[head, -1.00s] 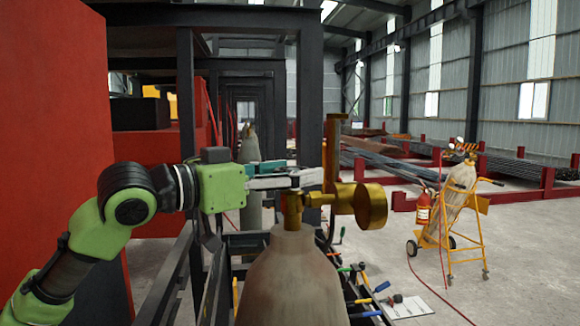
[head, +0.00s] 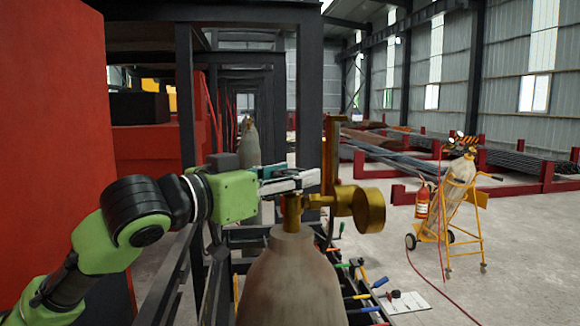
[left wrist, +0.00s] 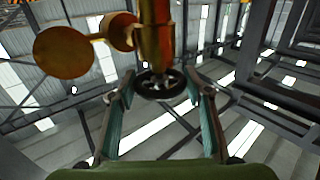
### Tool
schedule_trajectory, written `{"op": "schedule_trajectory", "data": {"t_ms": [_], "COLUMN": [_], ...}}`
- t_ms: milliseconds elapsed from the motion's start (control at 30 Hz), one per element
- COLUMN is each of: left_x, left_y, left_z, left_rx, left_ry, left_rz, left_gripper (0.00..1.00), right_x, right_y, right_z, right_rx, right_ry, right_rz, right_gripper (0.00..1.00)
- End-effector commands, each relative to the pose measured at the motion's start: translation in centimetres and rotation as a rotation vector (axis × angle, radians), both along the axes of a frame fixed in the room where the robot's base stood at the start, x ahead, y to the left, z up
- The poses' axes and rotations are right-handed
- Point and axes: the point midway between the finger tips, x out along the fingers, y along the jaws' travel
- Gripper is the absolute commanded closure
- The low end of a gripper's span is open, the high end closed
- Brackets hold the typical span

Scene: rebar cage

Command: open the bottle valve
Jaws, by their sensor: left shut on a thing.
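A worn beige gas bottle (head: 290,275) stands upright in the foreground of the head view. A brass valve (head: 292,212) sits on its neck, with a round brass regulator (head: 368,208) to the right. My left gripper (head: 302,180) reaches in from the left, at the very top of the valve. In the head view the fingers hide the handwheel. My right gripper is not in view.
A tall brass-coloured upright (head: 331,150) stands right behind the valve. Dark steel posts (head: 308,95) and a red panel (head: 50,150) flank my left arm. Tools and a white sheet (head: 405,304) lie right of the bottle. A yellow bottle trolley (head: 447,215) stands farther right.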

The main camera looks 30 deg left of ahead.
Motion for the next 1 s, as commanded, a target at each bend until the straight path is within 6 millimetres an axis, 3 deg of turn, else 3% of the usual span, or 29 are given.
{"op": "schedule_trajectory", "data": {"t_ms": [33,500,1000], "left_x": [-0.1,0.0,0.2], "left_y": [-0.3,-0.7,-0.8], "left_z": [0.5,0.4,-0.2], "left_rx": [0.002,-0.006,-0.004], "left_ry": [0.000,0.003,0.012], "left_rz": [0.026,0.390,0.793], "left_gripper": [0.76,0.76,0.76], "right_x": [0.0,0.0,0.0], "right_y": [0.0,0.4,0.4], "right_z": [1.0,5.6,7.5], "right_rx": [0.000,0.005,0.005], "right_ry": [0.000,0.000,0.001], "right_rz": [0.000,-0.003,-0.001], "right_gripper": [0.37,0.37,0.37]}}
